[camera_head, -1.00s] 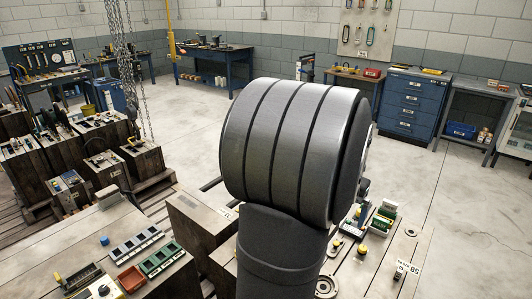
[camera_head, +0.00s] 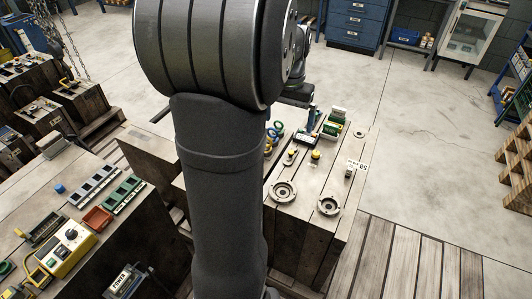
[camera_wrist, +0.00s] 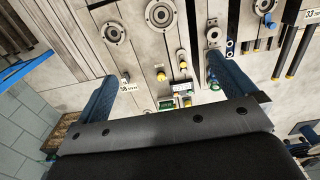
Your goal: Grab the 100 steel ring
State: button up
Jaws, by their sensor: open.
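Two steel rings lie flat on the wooden block top in the head view: a larger one (camera_head: 283,191) and a smaller one (camera_head: 328,205) to its right. They also show at the top of the wrist view, the larger ring (camera_wrist: 160,13) near the edge and the smaller ring (camera_wrist: 114,32) to its left. I cannot read a 100 marking on either. A thin flat ring (camera_head: 360,132) lies at the block's far right. In the wrist view my gripper (camera_wrist: 165,88) is open, its blue fingers wide apart with nothing gripped. It is mostly hidden behind my arm in the head view.
A white label (camera_head: 356,165) stands beside a small dark block. Green and white items (camera_head: 334,122) and a yellow knob (camera_head: 315,155) stand farther back on the top. A yellow control box (camera_head: 65,250) and trays crowd the left bench. Bare floor (camera_head: 430,160) lies to the right.

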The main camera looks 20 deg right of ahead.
jog(key=a+f+n+g+h, duration=0.2)
jog(key=a+f+n+h, duration=0.35)
jog(key=f+n, duration=0.4)
jog(key=a+f+n+g+h, duration=0.2)
jog(key=a+f+n+h, duration=0.4)
jog(key=f+n, duration=0.4)
jog(key=n+t+h, duration=0.2)
jog(key=n+t, duration=0.2)
jog(key=n, duration=0.3)
send_near(290, 190)
jog(key=shift+d+r, duration=0.1)
jog(key=shift+x, duration=2.65)
jog(key=shift+s, duration=0.1)
jog(key=shift+c, duration=0.4)
jog(key=c, duration=1.2)
